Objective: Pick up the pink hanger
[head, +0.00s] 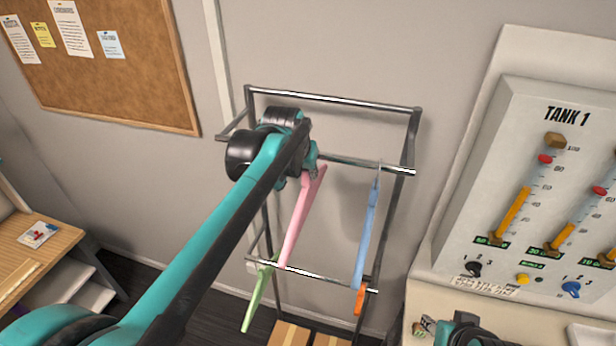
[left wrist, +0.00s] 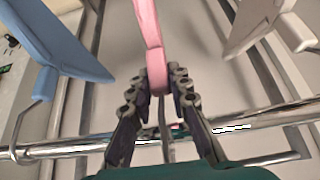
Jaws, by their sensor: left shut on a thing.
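The pink hanger (head: 299,217) is at the upper rail of the garment rack in the head view. In the left wrist view the pink hanger (left wrist: 149,40) comes down between the fingers. My left gripper (head: 307,172) is shut on its top part, close to the rail; the left wrist view shows the left gripper's fingers (left wrist: 157,88) on both sides of it. The hook is partly hidden, so I cannot tell whether it still rests on the bar. Part of my right arm shows at the bottom right of the head view; its gripper is not visible.
A blue hanger (head: 367,232) hangs to the right on the metal rack (head: 335,98). A green hanger (head: 259,292) and an orange hanger (head: 361,299) are lower. A white hanger (left wrist: 255,22) is close in the wrist view. A tank panel (head: 545,180) stands right.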

